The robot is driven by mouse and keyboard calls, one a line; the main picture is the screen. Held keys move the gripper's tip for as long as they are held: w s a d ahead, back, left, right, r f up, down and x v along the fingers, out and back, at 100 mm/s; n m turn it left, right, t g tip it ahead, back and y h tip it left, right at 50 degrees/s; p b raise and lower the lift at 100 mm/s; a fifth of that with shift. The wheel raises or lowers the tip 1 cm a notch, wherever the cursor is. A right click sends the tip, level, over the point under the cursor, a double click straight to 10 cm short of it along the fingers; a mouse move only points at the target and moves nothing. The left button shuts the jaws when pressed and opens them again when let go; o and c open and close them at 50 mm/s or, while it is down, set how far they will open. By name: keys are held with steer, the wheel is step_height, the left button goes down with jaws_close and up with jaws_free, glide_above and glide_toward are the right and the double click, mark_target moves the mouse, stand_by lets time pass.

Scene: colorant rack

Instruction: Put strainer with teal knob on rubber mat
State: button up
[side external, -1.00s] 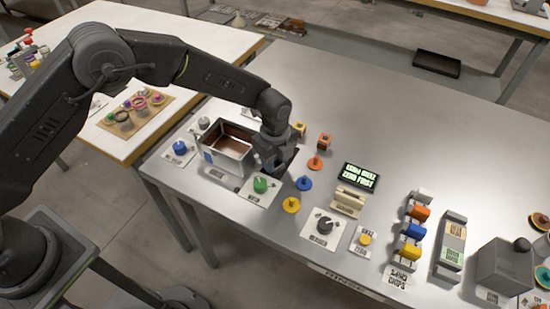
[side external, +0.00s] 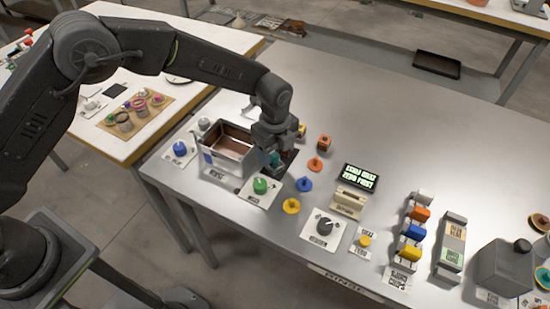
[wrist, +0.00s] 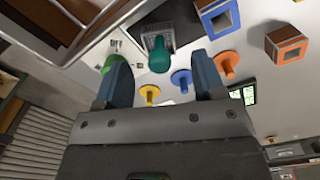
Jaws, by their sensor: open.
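The strainer's teal knob (wrist: 158,58) shows in the wrist view between and beyond my fingertips, with a grey, ridged body (wrist: 157,30) behind it. In the side view the teal knob (side external: 274,158) is just visible beside my gripper (side external: 280,160), partly hidden by it. My gripper (wrist: 164,80) is open, its blue-grey fingers apart and empty. I cannot tell whether they touch the knob.
An open metal bin (side external: 229,148) stands left of my gripper. A green knob (side external: 260,186), blue disc (side external: 304,184), yellow disc (side external: 291,206) and orange disc (side external: 315,164) are close by. A display (side external: 360,178) stands to the right. The metal table's back is clear.

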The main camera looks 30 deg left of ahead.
mark_target(275, 155)
step_height(275, 155, up, 8)
steer(key=shift+r, duration=0.1)
steer(key=s+a+r+n+t, duration=0.1)
steer(key=s+a+r+n, duration=0.45)
steer(key=r, duration=0.25)
steer(key=s+a+r+n+t, duration=0.2)
steer(key=s+a+r+n, duration=0.3)
steer(key=a+r, duration=0.25)
steer(key=s+a+n+t, duration=0.1)
steer(key=s+a+n, duration=0.2)
steer(key=s+n, duration=0.3)
steer(key=s+a+r+n+t, duration=0.1)
steer(key=s+a+n, duration=0.3)
steer(key=s, duration=0.7)
steer(key=shift+a+n+t, duration=0.25)
steer(key=shift+n+t, duration=0.05)
steer(key=shift+n, duration=0.65)
